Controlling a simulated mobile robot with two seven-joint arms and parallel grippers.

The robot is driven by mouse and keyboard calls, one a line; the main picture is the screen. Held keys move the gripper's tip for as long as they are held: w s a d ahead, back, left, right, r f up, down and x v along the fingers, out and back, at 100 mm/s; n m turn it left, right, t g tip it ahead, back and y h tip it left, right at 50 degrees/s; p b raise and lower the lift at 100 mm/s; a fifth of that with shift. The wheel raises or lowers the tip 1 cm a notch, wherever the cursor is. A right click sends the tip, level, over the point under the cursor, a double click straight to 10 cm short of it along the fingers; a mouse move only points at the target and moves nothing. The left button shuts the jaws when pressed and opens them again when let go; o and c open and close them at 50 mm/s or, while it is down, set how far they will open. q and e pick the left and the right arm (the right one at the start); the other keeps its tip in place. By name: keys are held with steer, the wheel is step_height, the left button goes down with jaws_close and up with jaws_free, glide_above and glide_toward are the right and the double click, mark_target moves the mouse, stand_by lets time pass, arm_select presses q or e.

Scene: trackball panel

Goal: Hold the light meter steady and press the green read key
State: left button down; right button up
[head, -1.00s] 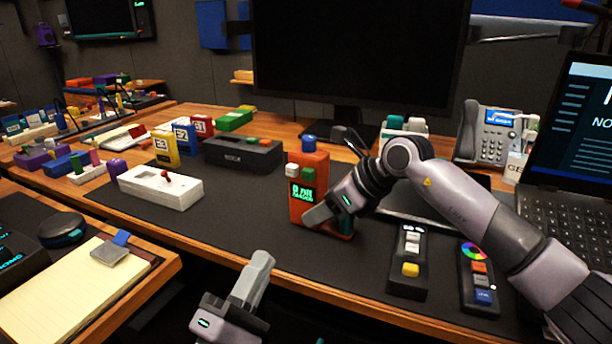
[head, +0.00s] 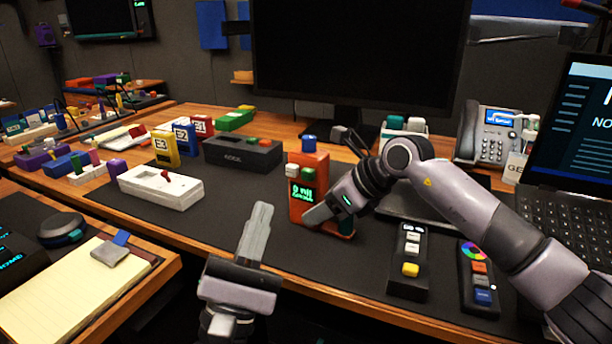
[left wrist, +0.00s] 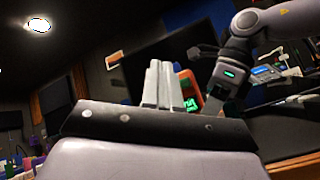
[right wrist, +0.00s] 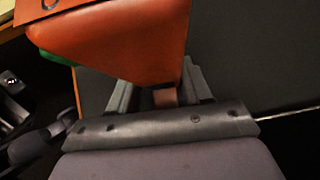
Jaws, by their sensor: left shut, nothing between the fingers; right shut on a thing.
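The orange light meter (head: 310,168) stands upright on the dark desk mat, with a lit display, a blue knob on top, and a white key and a green read key (head: 309,174) above the display. My right gripper (head: 318,217) is shut on its lower part from the right; the meter's orange body (right wrist: 120,35) fills the top of the right wrist view. My left gripper (head: 262,215) is shut and empty, in front of and left of the meter, apart from it. In the left wrist view the meter (left wrist: 189,88) shows partly behind the left fingers (left wrist: 158,85).
A white box with a red stick (head: 160,186) lies left on the mat. Two dark remotes (head: 409,262) (head: 480,280) lie to the right. A dark box (head: 243,152) and a monitor (head: 360,60) stand behind. The mat between the left gripper and meter is clear.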

mark_target(308, 175)
arm_select(q)
steer(key=w+d, duration=0.4)
steer(key=w, duration=0.3)
steer(key=shift+w, duration=0.3)
steer(key=shift+d, duration=0.15)
stand_by(1.8)
steer(key=shift+w+d, duration=0.15)
steer(key=shift+w, duration=0.2)
steer(key=shift+w+d, duration=0.2)
steer(key=shift+w, duration=0.2)
stand_by(0.9)
steer(key=shift+s+a+f, duration=0.25)
steer(key=shift+s+f, duration=0.1)
steer(key=shift+s, duration=0.2)
